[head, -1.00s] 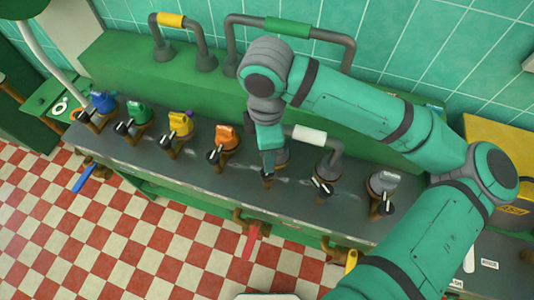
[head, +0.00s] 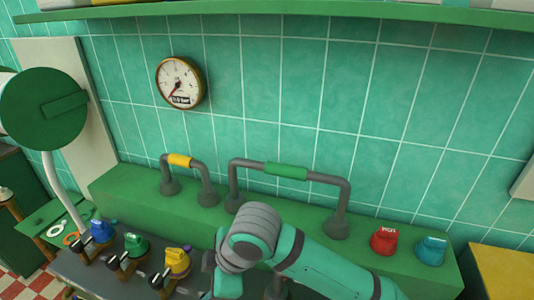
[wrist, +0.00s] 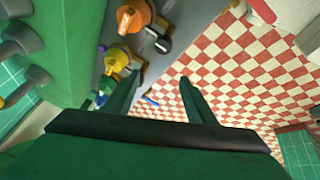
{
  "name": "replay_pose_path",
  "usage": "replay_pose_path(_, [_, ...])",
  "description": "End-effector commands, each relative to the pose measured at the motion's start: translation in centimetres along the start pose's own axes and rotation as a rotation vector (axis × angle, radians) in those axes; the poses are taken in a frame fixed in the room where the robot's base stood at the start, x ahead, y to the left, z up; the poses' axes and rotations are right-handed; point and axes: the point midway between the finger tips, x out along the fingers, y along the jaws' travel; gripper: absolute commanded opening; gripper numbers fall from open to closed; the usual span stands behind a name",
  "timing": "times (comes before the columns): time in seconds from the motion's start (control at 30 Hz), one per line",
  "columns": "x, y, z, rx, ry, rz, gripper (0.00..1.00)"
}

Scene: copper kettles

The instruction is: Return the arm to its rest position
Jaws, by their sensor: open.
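My gripper (wrist: 155,90) shows in the wrist view with its two green fingers apart and nothing between them. Beyond the fingers lie the grey counter edge and the red and white checked floor. In the head view my green arm reaches in from the lower right, and its wrist end is over the counter in front of the green ledge. The fingers are out of the head picture, below its lower edge.
Blue (head: 101,231), green (head: 136,244) and yellow (head: 177,262) valve knobs line the grey counter at left. The green ledge carries pipe handles (head: 286,170), a red knob (head: 383,240) and a teal knob (head: 431,250). A gauge (head: 180,82) hangs on the tiled wall. A shelf (head: 300,14) runs above.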

Motion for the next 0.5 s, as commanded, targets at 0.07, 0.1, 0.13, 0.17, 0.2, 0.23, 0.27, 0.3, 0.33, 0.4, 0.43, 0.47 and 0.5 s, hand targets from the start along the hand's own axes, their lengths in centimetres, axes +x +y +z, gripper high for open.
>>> replay_pose_path(0.07, [0.6,0.9,-3.0,0.023,0.123,0.047,0.51])
replay_pose_path(0.1, [0.6,1.4,-4.3,0.036,0.18,0.071,0.51])
replay_pose_path(0.13, [0.7,1.7,-5.3,0.046,0.222,0.088,0.51])
replay_pose_path(0.17, [0.7,2.1,-6.3,0.058,0.264,0.106,0.51])
replay_pose_path(0.2, [0.6,2.6,-7.5,0.076,0.319,0.129,0.51])
replay_pose_path(0.23, [0.5,2.9,-8.3,0.089,0.36,0.145,0.51])
replay_pose_path(0.27, [0.4,3.3,-9.1,0.104,0.401,0.162,0.51])
replay_pose_path(0.3, [0.1,3.8,-10.1,0.124,0.454,0.184,0.51])
replay_pose_path(0.33, [0.0,4.1,-10.8,0.139,0.493,0.199,0.51])
replay_pose_path(0.4, [-0.5,4.9,-12.3,0.181,0.583,0.236,0.51])
replay_pose_path(0.43, [-0.7,5.2,-12.8,0.2,0.62,0.25,0.51])
replay_pose_path(0.47, [-0.9,5.5,-13.3,0.22,0.656,0.266,0.51])
replay_pose_path(0.5, [-1.2,6.0,-13.9,0.246,0.704,0.285,0.51])
